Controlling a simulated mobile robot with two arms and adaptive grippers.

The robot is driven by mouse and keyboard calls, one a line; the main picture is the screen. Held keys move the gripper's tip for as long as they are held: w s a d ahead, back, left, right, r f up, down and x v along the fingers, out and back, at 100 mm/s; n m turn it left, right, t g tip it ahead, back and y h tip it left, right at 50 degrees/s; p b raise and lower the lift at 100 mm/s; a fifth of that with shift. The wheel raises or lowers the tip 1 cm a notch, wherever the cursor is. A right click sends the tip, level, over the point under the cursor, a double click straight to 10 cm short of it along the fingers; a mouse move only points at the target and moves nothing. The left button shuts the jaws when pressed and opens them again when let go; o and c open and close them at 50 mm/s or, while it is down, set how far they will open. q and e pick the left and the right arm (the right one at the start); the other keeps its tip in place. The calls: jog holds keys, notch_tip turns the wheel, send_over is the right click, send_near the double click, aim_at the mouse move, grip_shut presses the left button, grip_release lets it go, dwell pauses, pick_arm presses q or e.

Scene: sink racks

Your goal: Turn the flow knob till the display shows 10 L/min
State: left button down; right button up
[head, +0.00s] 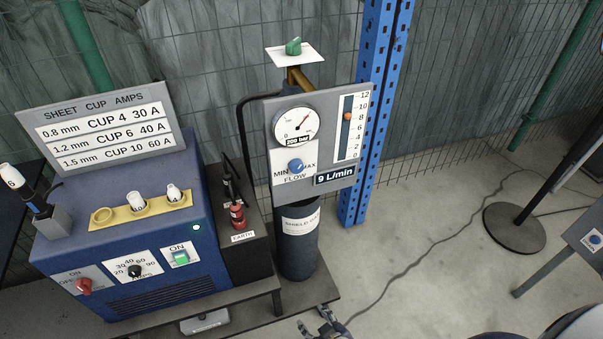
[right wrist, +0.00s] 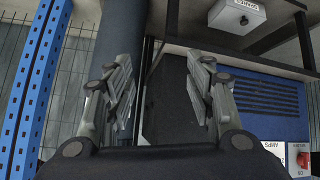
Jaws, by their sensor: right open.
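The blue flow knob (head: 295,166) sits on a white plate marked MIN, MAX and FLOW, on the grey gauge panel (head: 271,190). The display (head: 335,174) below it reads 9 L/min. The flow scale (head: 349,127) has an orange marker between 8 and 10. My right gripper (head: 325,322) is at the bottom edge of the head view, well below the knob and apart from it. In the right wrist view my right gripper (right wrist: 160,95) is open and empty, with the dark cylinder and bench behind it. The knob is not visible there. My left gripper is not in view.
A blue welding machine (head: 150,255) with a sheet-cup-amps sign (head: 98,125) stands left. The gas cylinder (head: 297,250) stands below the panel. A blue post (head: 375,110) rises behind the panel's right side.

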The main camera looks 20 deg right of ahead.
jog(key=w+r+t, duration=0.2)
jog(key=w+r, duration=0.3)
jog(key=r, duration=0.5)
jog(key=w+r+t, duration=0.3)
jog(key=w+r, duration=0.1)
jog(key=r, duration=0.6)
jog(key=t+h, duration=0.1)
jog(key=t, duration=0.3)
send_near(298, 170)
jog(key=shift+n, duration=0.4)
jog(key=w+p, duration=0.2)
jog(key=w, duration=0.6)
jog(key=shift+w+a+r+p, duration=0.1)
jog(key=shift+r+p, duration=0.05)
jog(key=shift+p, duration=0.2)
jog(key=c, duration=1.1)
jog(key=shift+o, duration=0.2)
